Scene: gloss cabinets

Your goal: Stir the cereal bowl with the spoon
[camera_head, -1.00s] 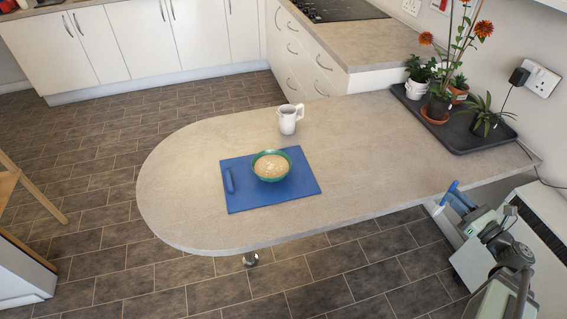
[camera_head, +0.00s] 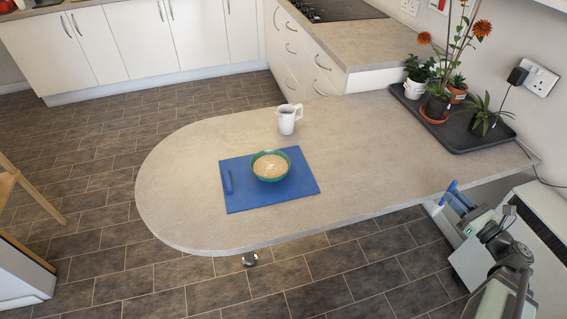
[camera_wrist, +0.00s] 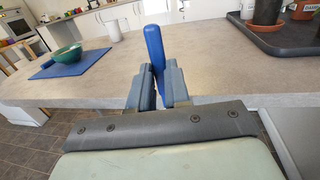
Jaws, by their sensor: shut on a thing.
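The cereal bowl (camera_head: 271,178) is green with a pale beige filling and stands on a blue board (camera_head: 238,201) on the counter. It also shows at the left of the wrist view (camera_wrist: 68,52). My gripper (camera_head: 455,196) is at the counter's right front edge, well away from the bowl. In the wrist view, my gripper (camera_wrist: 160,78) is shut on a blue, rounded, upright piece (camera_wrist: 154,45), which looks like the spoon. Its lower part is hidden between the fingers. The spoon (camera_head: 450,187) shows as a small blue tip in the head view.
A white mug (camera_head: 287,122) stands behind the board. A dark tray (camera_head: 463,140) with several potted plants is at the counter's right back, by the wall. The counter (camera_head: 375,165) between my gripper and the board is clear. A slim blue handle-like shape (camera_head: 228,181) shows at the board's left.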

